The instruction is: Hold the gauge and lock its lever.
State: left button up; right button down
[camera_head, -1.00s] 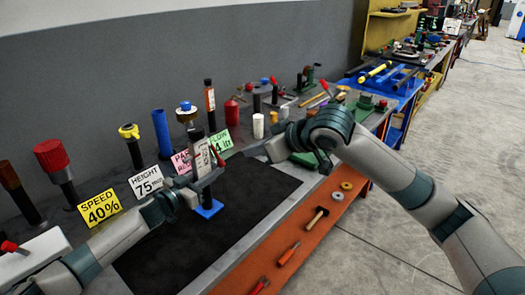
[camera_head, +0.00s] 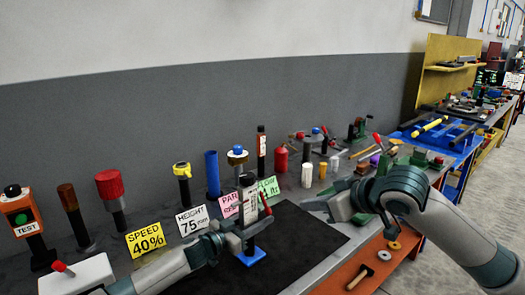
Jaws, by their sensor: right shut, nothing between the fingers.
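The gauge (camera_head: 247,191) stands upright on a blue square base (camera_head: 250,257) on the black mat. It has a dark post, a pale scale plate and a dark top. Its red lever (camera_head: 265,202) is on the right side and points up, tilted. My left gripper (camera_head: 245,233) comes in from the left, with its fingers around the gauge's post below the scale plate, and looks shut on it. Part of the post is hidden by the fingers. My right gripper (camera_head: 314,204) is shut and empty, to the right of the gauge and apart from it.
Sign cards reading SPEED 40% (camera_head: 146,240) and HEIGHT 75 (camera_head: 192,221) stand behind my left arm. Several knobs and posts line the back, including a blue cylinder (camera_head: 213,174). The black mat (camera_head: 305,240) is clear right of the gauge.

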pick_arm(q)
jog(key=v, duration=1.2)
dwell(0.4)
